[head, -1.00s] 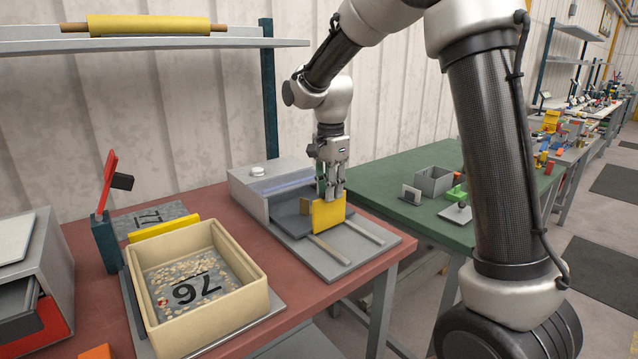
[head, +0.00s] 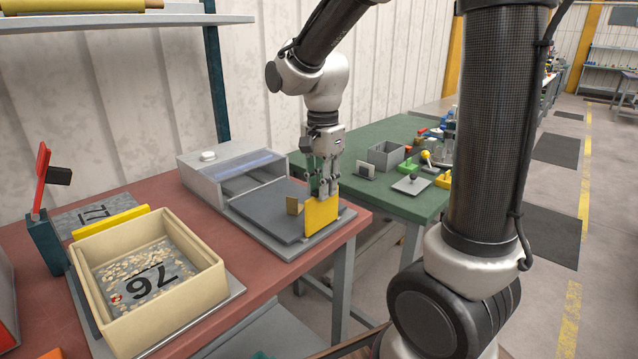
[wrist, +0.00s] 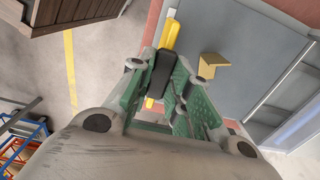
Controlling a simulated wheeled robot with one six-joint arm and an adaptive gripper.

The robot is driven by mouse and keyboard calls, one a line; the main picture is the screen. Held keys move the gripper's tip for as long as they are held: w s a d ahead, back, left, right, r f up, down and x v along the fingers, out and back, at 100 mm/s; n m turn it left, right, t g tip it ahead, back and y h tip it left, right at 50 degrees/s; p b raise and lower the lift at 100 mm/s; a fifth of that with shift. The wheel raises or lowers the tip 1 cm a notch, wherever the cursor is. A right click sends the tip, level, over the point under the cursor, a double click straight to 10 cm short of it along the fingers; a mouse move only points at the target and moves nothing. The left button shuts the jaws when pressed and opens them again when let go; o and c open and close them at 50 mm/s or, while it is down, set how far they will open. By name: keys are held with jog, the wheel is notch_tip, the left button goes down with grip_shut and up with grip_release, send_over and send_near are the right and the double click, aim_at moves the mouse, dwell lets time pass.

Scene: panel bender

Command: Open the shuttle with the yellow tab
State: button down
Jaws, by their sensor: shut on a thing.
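The shuttle (head: 268,207) is a flat dark grey plate, drawn out of its grey housing (head: 212,182) along the base plate. Its yellow tab (head: 321,215) stands upright at the plate's front end. My gripper (head: 321,192) is shut on the top of the tab. In the wrist view the gripper (wrist: 160,72) has its fingers on either side of the yellow tab (wrist: 170,38). A small tan bracket (head: 293,205) stands on the plate just behind the tab, and it also shows in the wrist view (wrist: 211,62). The tab's top edge is partly hidden by the fingers.
A cream box (head: 205,268) marked 76 holds pale chips at the left. A red-handled post (head: 44,215) stands beyond it. A green table (head: 375,200) with small parts lies to the right. The floor aisle at far right is clear.

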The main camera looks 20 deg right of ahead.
jog(key=c, duration=1.3)
grip_release()
notch_tip(320, 180, up, 12)
jog(key=shift+r, duration=0.1)
